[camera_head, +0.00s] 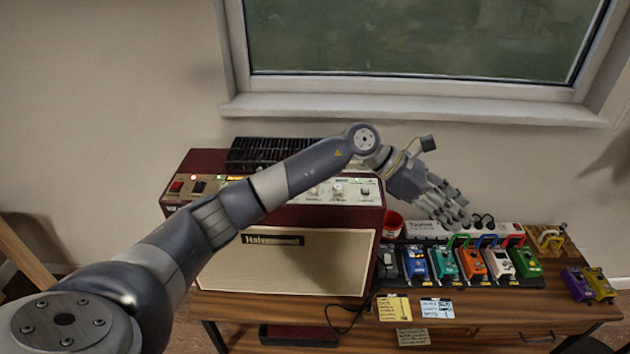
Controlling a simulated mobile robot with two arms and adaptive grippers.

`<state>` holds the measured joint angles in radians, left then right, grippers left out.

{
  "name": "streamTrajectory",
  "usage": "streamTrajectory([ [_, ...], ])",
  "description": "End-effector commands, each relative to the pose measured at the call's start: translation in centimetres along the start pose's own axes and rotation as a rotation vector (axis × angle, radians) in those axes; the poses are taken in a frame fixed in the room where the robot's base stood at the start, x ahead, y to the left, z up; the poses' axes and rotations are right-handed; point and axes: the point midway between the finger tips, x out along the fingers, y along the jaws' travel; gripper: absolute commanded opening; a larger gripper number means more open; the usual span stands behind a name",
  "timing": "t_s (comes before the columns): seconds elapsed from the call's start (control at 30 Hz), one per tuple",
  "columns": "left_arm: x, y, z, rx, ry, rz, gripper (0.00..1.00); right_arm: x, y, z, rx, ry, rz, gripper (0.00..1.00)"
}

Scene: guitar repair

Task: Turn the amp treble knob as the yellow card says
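The amp (281,262) stands on the left of the wooden bench, with a dark red case and a cream front. Its control panel (350,191) carries knobs, including a pale knob (337,189) and a dark knob (365,190); the labels are too small to read. My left arm crosses in front of the panel and hides part of it. The yellow card (394,308) lies at the bench's front edge; its writing is unreadable here. My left gripper (455,208) is above the pedals, right of the amp and apart from its knobs. Its finger opening is unclear. My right gripper is out of view.
Several coloured pedals (471,263) stand in a row on a dark board right of the amp. A red cup (392,224) is beside the amp. A pale blue card (437,308) lies beside the yellow one. A window sill (415,110) juts out above.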

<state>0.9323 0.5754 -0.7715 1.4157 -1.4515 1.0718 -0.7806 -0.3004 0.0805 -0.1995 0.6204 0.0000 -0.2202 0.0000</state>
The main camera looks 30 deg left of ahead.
Motion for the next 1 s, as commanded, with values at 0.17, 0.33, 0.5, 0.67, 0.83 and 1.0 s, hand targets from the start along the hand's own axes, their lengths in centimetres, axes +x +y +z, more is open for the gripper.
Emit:
streamTrajectory([
  [0.17, -9.3, 5.7, -6.2, 0.146, 0.464, 0.039, 0.37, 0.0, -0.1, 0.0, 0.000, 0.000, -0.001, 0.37],
  [0.33, -20.5, 8.3, -9.7, 0.132, 0.821, 0.044, 0.37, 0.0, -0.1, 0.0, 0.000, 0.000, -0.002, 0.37],
  [0.5, -27.5, 8.3, -10.8, 0.072, 1.002, 0.032, 0.37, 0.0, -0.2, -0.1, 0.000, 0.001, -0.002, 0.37],
  [0.67, -29.0, 8.0, -11.5, 0.049, 1.046, 0.023, 0.37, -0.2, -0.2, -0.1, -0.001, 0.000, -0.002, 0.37],
  [0.83, -27.8, 8.0, -13.5, 0.049, 1.046, 0.020, 0.37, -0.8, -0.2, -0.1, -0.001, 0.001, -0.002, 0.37],
  [1.0, -26.0, 8.2, -16.3, 0.049, 1.044, 0.020, 0.37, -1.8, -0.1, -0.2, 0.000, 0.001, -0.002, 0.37],
])
